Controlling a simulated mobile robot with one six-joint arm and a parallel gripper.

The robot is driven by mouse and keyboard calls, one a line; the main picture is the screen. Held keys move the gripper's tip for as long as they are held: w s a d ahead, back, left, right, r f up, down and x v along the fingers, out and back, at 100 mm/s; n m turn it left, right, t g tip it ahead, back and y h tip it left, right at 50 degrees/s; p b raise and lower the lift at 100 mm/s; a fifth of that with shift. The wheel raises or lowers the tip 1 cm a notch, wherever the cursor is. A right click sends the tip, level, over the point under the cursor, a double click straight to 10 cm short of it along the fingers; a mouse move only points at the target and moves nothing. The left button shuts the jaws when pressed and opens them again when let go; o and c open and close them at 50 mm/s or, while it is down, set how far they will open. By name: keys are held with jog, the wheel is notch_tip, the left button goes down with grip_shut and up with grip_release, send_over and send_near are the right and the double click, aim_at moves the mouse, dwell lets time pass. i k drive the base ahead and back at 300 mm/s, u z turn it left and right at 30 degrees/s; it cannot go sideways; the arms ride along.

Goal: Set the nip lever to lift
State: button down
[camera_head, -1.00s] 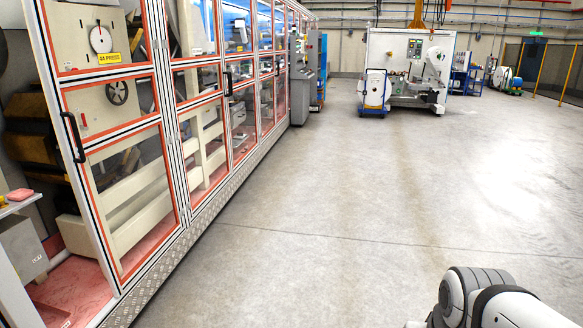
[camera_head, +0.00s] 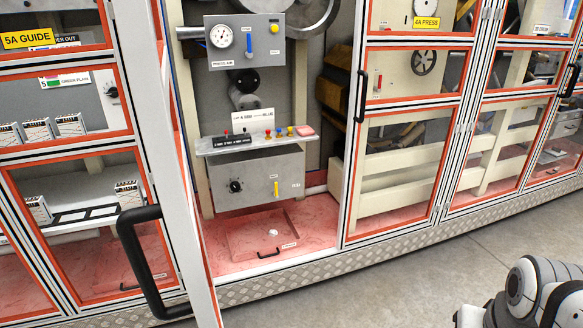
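A grey upper panel (camera_head: 262,62) in the open machine bay carries a round dial gauge, a blue lever (camera_head: 249,42) standing upright between small labels, and a yellow knob (camera_head: 274,28). A lower grey box (camera_head: 255,172) has a black knob (camera_head: 236,185) and an upright yellow lever (camera_head: 276,188) with small labels. The lettering at both levers is too small to read, so I cannot tell which is the nip lever. My arm (camera_head: 535,290) shows at the lower right, well away from the bay; my gripper is not in view.
An open door with a black handle (camera_head: 150,262) stands out at the left of the bay. A hatch (camera_head: 262,236) lies in the red bay floor. Closed framed doors run right; bare floor (camera_head: 430,285) lies in front.

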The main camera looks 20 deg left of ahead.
aim_at(274, 194)
jog(key=u, duration=0.8)
jog(key=i, duration=1.55)
jog(key=u, duration=0.4)
jog(key=i, duration=0.85)
jog(key=u, duration=0.2)
